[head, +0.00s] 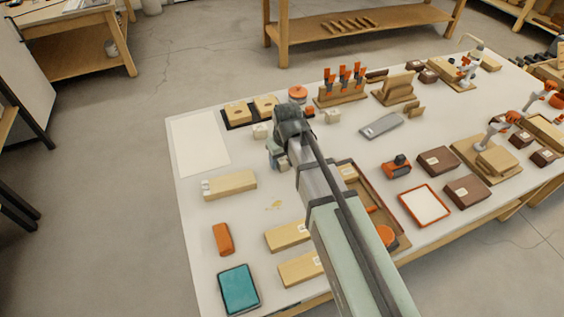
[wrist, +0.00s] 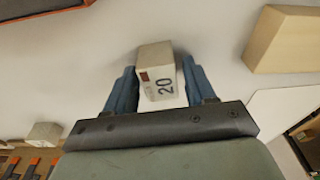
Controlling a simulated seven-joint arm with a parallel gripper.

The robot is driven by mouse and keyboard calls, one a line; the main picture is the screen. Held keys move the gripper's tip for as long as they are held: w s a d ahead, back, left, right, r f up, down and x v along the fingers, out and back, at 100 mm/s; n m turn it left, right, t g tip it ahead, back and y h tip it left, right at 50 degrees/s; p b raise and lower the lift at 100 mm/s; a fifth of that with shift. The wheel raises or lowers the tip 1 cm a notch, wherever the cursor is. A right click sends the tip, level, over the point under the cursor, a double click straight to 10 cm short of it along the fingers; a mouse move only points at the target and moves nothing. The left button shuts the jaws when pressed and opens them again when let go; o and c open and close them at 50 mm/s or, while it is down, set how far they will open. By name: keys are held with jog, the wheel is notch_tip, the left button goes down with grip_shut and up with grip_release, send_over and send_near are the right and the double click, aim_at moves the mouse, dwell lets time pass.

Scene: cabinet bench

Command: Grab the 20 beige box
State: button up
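The beige box marked 20 (wrist: 157,72) is a small pale block with a dark label, sitting on the white table in the wrist view. My gripper (wrist: 158,75) has its two blue fingers on either side of the box, with the box between them and narrow gaps showing. It looks open, and contact with the box is not clear.
A long wooden block (head: 230,185) lies to the left. A white sheet (head: 199,144) covers the far left corner. Orange-handled tools (head: 343,82) stand behind.

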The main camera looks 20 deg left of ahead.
jog(key=c, duration=0.8)
jog(key=shift+c, duration=0.2)
jog(key=shift+r, duration=0.1)
